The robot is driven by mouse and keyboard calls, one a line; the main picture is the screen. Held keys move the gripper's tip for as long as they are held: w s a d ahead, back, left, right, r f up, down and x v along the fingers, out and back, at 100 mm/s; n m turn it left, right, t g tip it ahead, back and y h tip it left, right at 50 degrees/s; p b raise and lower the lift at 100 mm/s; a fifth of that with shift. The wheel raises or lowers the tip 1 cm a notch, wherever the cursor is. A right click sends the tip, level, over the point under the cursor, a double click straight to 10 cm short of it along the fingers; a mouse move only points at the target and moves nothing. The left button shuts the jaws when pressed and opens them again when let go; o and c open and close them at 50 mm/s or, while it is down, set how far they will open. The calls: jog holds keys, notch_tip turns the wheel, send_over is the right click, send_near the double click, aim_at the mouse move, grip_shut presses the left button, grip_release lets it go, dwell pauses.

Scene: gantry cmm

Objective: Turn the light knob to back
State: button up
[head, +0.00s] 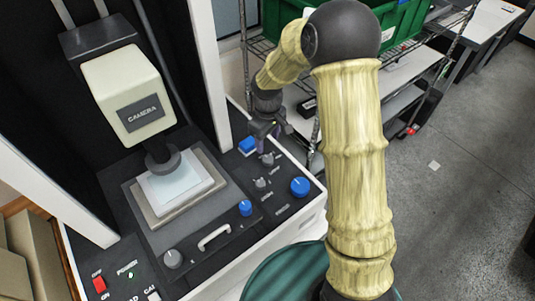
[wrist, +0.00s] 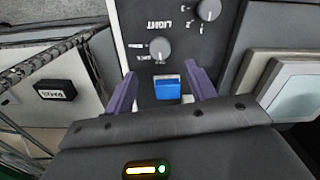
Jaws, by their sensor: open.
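The light knob (wrist: 160,49) is a small grey round knob on the black control panel, beside the upside-down LIGHT label in the wrist view. Small position labels stand around it, one reading BACK; I cannot tell clearly where its pointer faces. In the head view the light knob (head: 267,158) is just below my gripper (head: 264,128). In the wrist view my gripper (wrist: 162,76) is open and empty. Its two purple fingers stand either side of a blue rocker or button (wrist: 167,88), with the knob beyond the fingertips, apart from them.
Another grey knob (head: 260,184) sits near the light knob, with blue knobs (head: 299,187) and (head: 245,208) farther along the panel. A camera head (head: 127,92) hangs over a stage (head: 147,215). A white upright post (head: 210,80) stands left of my gripper; a wire shelf is behind.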

aim_at(268, 158)
notch_tip(268, 158, down, 9)
jog(key=shift+r+p, duration=0.15)
jog(key=shift+p, duration=0.55)
jog(key=c, duration=1)
jog(key=shift+m, duration=0.4)
jog(key=m+b, duration=0.2)
jog(key=m, duration=0.1)
jog(key=shift+w, duration=0.1)
jog(key=shift+m+b, duration=0.4)
jog(key=shift+m, duration=2.1)
